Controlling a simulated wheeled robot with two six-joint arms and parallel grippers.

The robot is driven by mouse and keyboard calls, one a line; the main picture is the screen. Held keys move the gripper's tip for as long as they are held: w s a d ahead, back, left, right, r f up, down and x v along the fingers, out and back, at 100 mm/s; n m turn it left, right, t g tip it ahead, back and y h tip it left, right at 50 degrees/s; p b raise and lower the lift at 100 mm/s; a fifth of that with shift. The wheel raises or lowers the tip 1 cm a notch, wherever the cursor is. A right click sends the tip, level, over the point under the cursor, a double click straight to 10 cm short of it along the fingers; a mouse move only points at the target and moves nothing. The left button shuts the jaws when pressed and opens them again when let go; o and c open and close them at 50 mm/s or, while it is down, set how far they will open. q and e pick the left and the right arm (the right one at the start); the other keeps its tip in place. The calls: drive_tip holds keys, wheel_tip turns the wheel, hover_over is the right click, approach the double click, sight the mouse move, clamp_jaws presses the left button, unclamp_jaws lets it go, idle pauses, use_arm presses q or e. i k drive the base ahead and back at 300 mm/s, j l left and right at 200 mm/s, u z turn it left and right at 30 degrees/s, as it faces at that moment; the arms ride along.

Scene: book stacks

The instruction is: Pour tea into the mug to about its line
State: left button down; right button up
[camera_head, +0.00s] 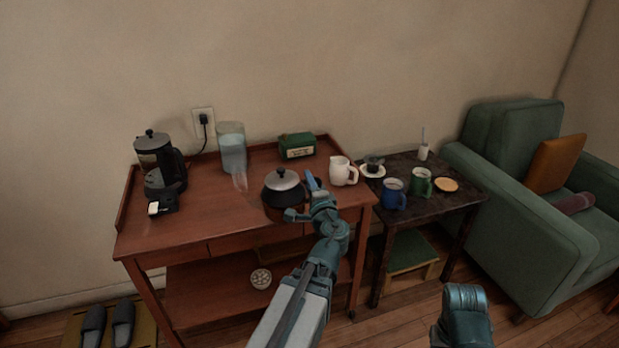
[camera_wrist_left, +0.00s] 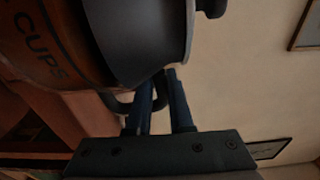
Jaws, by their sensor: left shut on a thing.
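A dark teapot (camera_head: 278,194) with a pale metal lid is at the front of the red-brown cart. My left gripper (camera_head: 314,190) is at its right side, shut on its handle. In the left wrist view the dark teapot body (camera_wrist_left: 135,40) fills the upper left, and the blue fingers (camera_wrist_left: 160,98) are at the dark handle. I cannot tell if the teapot touches the cart. A blue mug (camera_head: 392,198) and a green mug (camera_head: 420,186) stand upright on the dark side table. Their insides and any line are too small to read. My right arm shows at the lower right, its fingers not visible.
The cart top (camera_head: 205,205) is bare at front left. A white pitcher (camera_head: 339,173) stands between teapot and mugs. A clear jug (camera_head: 232,150), green box (camera_head: 297,146) and coffee maker (camera_head: 160,160) stand behind. The side table (camera_head: 440,208) also holds a coaster (camera_head: 447,185) and saucer.

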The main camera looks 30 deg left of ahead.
sight(419, 183)
drive_tip(key=z, duration=0.6)
drive_tip(key=i+z, duration=0.1)
drive_tip(key=z, duration=1.7)
drive_tip(key=j+z, duration=0.15)
drive_tip(key=z, duration=1.05)
drive_tip(key=j+z, duration=0.15)
drive_tip(key=z, duration=1.05)
drive_tip(key=j+z, duration=0.1)
drive_tip(key=z, duration=0.3)
drive_tip(key=k+j+z, duration=0.1)
drive_tip(key=z, duration=0.3)
drive_tip(key=k+u, duration=0.1)
drive_tip(key=k+j, duration=0.05)
